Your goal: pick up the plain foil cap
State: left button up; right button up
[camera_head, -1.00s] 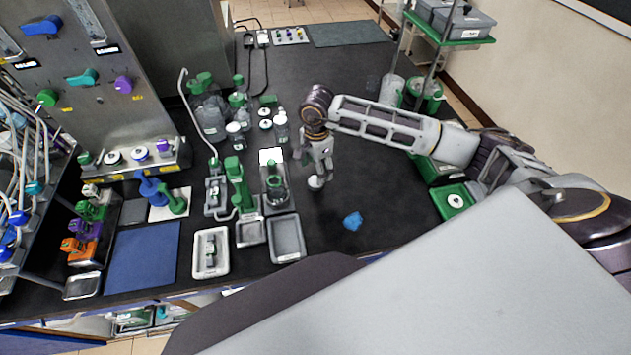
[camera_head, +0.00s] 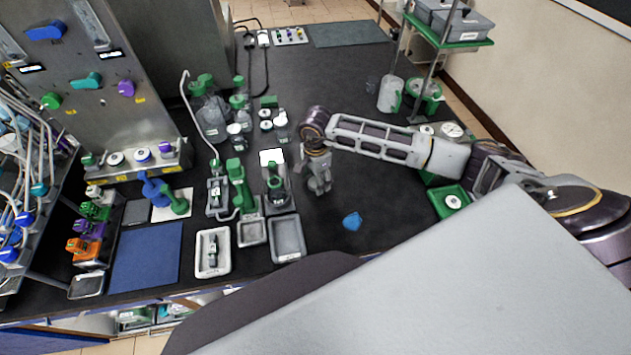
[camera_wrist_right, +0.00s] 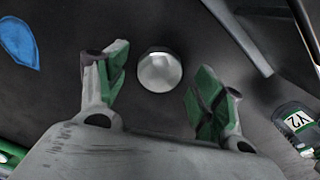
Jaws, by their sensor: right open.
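The plain foil cap (camera_wrist_right: 159,71) is a small round silver dome on the dark bench top in the right wrist view. It shows between and slightly beyond the two green-padded fingertips of my right gripper (camera_wrist_right: 160,88), which is open with nothing between its fingers. I cannot tell the exact height of the fingers above the cap. In the head view my right gripper (camera_head: 319,188) points down over the bench, and I cannot make out the cap there, as the gripper seems to cover it. My left gripper is not in view.
A blue crumpled piece (camera_head: 352,221) lies on the bench near the gripper. Left of the gripper stand a glass vessel (camera_head: 276,185) and a grey tray (camera_head: 288,238). A green tray (camera_head: 437,203) is at right. The bench behind the gripper is mostly clear.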

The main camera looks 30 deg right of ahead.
jog(key=shift+f, duration=0.45)
jog(key=c, duration=0.8)
